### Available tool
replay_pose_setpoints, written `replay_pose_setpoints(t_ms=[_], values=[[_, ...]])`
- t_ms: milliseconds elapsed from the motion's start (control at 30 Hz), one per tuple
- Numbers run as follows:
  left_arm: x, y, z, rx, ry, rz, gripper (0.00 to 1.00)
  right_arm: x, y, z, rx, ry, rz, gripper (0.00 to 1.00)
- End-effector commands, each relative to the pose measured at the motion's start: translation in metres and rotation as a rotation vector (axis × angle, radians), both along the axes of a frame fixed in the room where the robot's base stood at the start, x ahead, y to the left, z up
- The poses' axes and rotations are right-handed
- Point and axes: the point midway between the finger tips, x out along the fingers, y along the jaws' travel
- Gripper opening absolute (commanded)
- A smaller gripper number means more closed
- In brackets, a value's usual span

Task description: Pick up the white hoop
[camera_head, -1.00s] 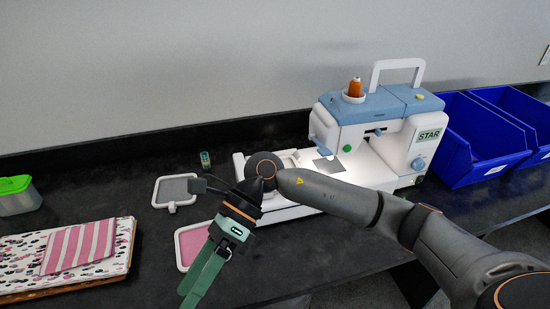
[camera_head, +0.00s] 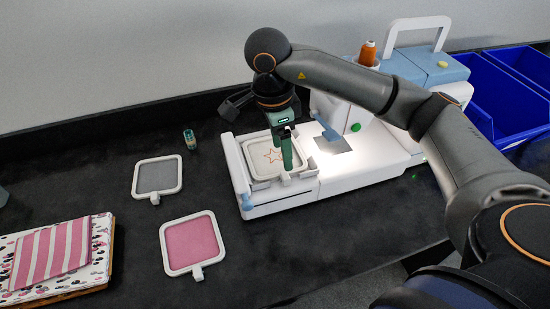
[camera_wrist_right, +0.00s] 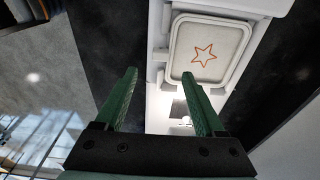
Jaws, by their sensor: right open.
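The white hoop (camera_head: 262,158) is a square frame holding white cloth with an orange star outline. It lies on the bed of the white and blue sewing machine (camera_head: 363,175), at its left end. In the right wrist view the hoop (camera_wrist_right: 207,50) shows ahead of the fingertips and to the right. My right gripper (camera_head: 286,150) points down over the hoop and covers part of its right side. Its green fingers (camera_wrist_right: 160,73) are apart with nothing between them. I cannot tell how high the tips are above the hoop. My left gripper is not in view.
A grey hoop (camera_head: 157,177) and a pink hoop (camera_head: 193,243) lie on the black table left of the machine. A small green spool (camera_head: 190,139) stands behind them. Folded fabric (camera_head: 62,250) lies at the left, blue bins (camera_head: 500,95) at the right.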

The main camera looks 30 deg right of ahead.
Motion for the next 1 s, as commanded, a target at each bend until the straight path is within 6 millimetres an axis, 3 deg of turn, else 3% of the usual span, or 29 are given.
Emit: replay_pose_setpoints(t_ms=[100, 367, 600, 900, 1000], values=[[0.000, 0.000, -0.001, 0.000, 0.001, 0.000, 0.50, -0.001, -0.002, -0.017, 0.001, 0.003, -0.001, 0.71], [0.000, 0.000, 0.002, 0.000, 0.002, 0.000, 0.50, -0.002, -0.004, -0.036, 0.001, 0.003, 0.000, 0.71], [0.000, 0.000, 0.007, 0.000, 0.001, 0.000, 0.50, -0.003, -0.008, -0.071, 0.002, 0.004, 0.000, 0.71], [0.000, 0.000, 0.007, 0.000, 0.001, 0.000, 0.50, -0.002, -0.008, -0.078, 0.002, -0.001, 0.000, 0.71], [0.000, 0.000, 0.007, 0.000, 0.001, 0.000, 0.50, -0.002, -0.008, -0.078, 0.002, -0.001, 0.000, 0.62]])
